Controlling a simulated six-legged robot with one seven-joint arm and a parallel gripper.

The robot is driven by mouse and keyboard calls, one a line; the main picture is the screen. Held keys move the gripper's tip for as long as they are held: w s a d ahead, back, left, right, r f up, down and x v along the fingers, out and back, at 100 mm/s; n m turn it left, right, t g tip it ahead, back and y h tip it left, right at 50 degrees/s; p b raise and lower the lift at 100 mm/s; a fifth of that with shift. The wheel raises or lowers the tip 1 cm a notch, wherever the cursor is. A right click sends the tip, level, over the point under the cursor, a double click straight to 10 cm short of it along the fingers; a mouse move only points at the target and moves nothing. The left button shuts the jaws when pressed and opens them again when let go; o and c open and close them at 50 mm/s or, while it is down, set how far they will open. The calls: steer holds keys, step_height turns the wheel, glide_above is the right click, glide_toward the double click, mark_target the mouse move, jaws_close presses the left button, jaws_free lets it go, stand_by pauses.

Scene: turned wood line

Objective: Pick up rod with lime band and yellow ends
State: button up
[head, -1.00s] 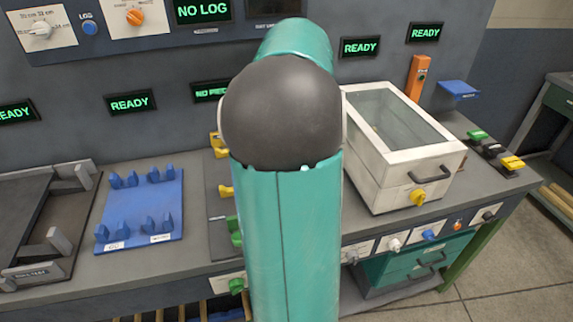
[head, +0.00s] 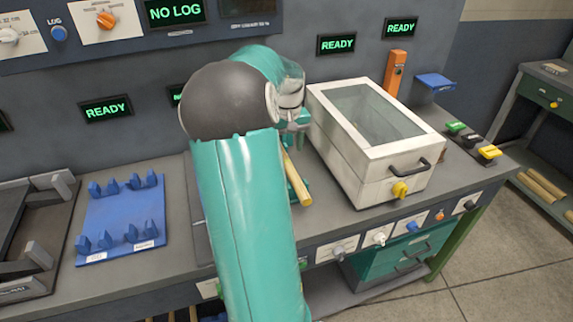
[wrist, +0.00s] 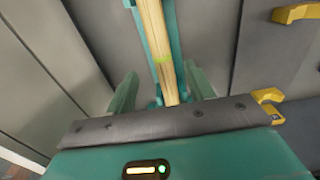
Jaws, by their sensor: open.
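In the head view, the rod's near part (head: 297,180) shows yellow and slants over the bench, just left of the white box. My arm hides the rest of it, and the far end is not in view. My gripper's fingers are not clear in the head view.
The white glass-lidded box (head: 408,152) stands close on the right of the rod. A blue rack (head: 120,215) with upright pegs lies to the left. Yellow brackets (wrist: 270,95) show at the right of the wrist view. Panels with READY displays (head: 336,44) stand behind.

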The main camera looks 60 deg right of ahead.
mark_target(287, 160)
steer(key=shift+w+f, duration=0.15)
steer(key=shift+f, duration=2.55)
steer(key=c, duration=1.1)
steer(key=shift+c, duration=0.2)
steer(key=shift+r, duration=0.2)
